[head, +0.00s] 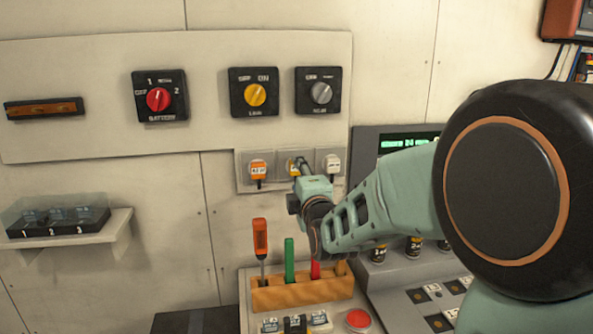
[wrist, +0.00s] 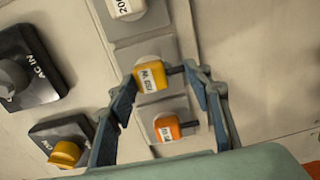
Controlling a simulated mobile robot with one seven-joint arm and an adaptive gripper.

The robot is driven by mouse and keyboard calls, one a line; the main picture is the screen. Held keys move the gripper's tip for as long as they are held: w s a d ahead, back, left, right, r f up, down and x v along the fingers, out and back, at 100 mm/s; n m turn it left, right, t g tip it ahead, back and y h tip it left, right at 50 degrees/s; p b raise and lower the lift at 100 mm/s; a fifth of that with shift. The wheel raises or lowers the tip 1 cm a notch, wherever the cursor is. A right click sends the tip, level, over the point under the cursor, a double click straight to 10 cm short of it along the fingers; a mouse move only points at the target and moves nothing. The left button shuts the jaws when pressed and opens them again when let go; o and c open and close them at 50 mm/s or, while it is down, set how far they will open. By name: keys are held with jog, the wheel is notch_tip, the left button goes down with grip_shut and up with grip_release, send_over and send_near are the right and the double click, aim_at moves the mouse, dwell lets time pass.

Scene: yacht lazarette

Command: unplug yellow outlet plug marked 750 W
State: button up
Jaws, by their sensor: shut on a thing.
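The yellow plug (wrist: 151,76) with a white label, partly readable with a W, is at the middle socket of a row of three in the wrist view. In the head view the yellow plug (head: 291,166) is partly hidden by my gripper (head: 302,165). My gripper (wrist: 161,76) is shut on the yellow plug, with one finger on each side of it. I cannot tell whether the plug is fully seated. An orange plug (wrist: 167,128) and a white plug (wrist: 126,8) sit in the sockets on either side.
The socket panel (head: 244,182) is on the wall below the yellow switch (head: 255,94) and grey switch (head: 320,92). A wooden rack (head: 290,295) with upright tools stands below. A console with a green display (head: 392,144) is at right.

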jog(key=shift+w+r, duration=0.15)
jog(key=shift+r, duration=0.9)
jog(key=shift+c, duration=0.6)
grip_shut()
jog(key=shift+s+d+f+b, duration=0.2)
jog(key=shift+s+b, duration=0.2)
jog(key=shift+s, duration=0.45)
jog(key=shift+s+d+f+b, duration=0.2)
jog(key=shift+s+b, duration=0.15)
jog(key=shift+s, duration=0.45)
jog(key=shift+s+d+f+b, duration=0.15)
jog(key=shift+s+b, duration=0.25)
jog(key=shift+s, duration=0.45)
jog(key=shift+s+f, duration=0.1)
